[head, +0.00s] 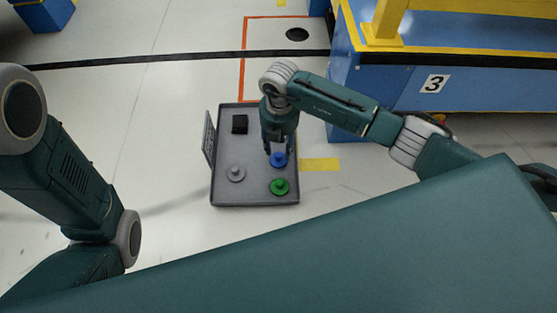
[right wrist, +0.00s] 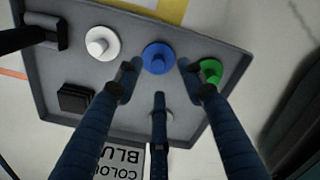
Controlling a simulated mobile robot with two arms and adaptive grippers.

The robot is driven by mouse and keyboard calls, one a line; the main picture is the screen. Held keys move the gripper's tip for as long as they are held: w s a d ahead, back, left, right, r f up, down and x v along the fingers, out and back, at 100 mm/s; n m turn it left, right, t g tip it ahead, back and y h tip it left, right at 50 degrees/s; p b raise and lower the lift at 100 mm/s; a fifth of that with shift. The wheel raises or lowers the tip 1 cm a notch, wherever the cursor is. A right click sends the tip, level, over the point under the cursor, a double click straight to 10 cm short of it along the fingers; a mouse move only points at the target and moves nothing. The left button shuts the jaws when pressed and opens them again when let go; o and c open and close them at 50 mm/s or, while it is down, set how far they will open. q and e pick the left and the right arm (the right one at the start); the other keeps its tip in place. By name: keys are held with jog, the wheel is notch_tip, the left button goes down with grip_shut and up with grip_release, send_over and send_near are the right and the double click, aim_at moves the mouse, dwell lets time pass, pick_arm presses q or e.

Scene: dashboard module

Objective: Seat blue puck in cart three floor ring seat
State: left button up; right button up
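The blue puck (head: 278,160), with a knob on top, sits in the grey tray (head: 256,204) on the floor. It also shows in the right wrist view (right wrist: 158,57). My right gripper (head: 279,149) points down over it. In the right wrist view its fingers (right wrist: 158,82) are spread apart, and the puck appears framed between them, with no grip visible. Cart three (head: 394,85) is blue and yellow with a "3" label. A dark round spot (head: 297,34), which looks like the floor ring seat, lies left of the cart. My left gripper is out of view.
The tray also holds a green puck (head: 279,187), a grey puck (head: 235,174), a white puck (right wrist: 101,43) and a black block (head: 240,124). A placard (head: 208,138) stands at its left edge. An orange floor line (head: 243,60) borders the dark spot's area.

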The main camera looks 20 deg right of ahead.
aim_at(279, 155)
notch_tip(279, 155, down, 5)
jog(key=b, duration=0.3)
jog(key=shift+w+r+b, duration=0.15)
jog(key=shift+b, duration=0.25)
jog(key=shift+r, duration=0.1)
jog(key=shift+c, duration=0.5)
grip_shut()
